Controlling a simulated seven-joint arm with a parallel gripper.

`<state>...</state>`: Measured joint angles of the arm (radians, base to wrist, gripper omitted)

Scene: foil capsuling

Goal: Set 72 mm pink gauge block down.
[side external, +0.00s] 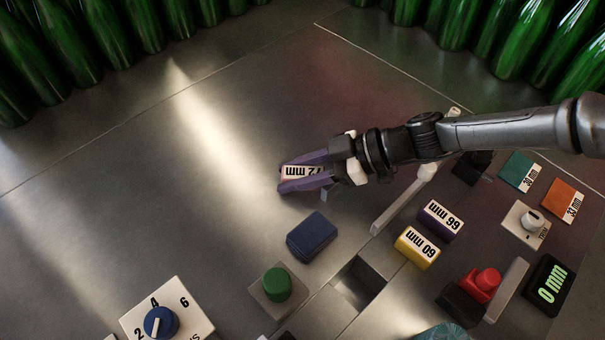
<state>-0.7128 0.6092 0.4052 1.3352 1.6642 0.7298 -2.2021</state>
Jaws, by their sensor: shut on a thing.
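The 72 mm pink gauge block (302,172) is between the fingers of my gripper (302,172), left of the wrist. Its white label with upside-down "72 mm" lettering faces the camera, and the fingers cover most of its sides. My gripper is shut on it. The block is over the bare metal table, above and slightly left of a dark blue block. I cannot tell whether its underside touches the table.
Near my gripper are a dark blue block (311,236), a green button (277,285), a purple 66 mm block (440,221) and a yellow 60 mm block (416,248). A square opening (359,284) lies below. Green bottles (60,50) line the back. The left table is clear.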

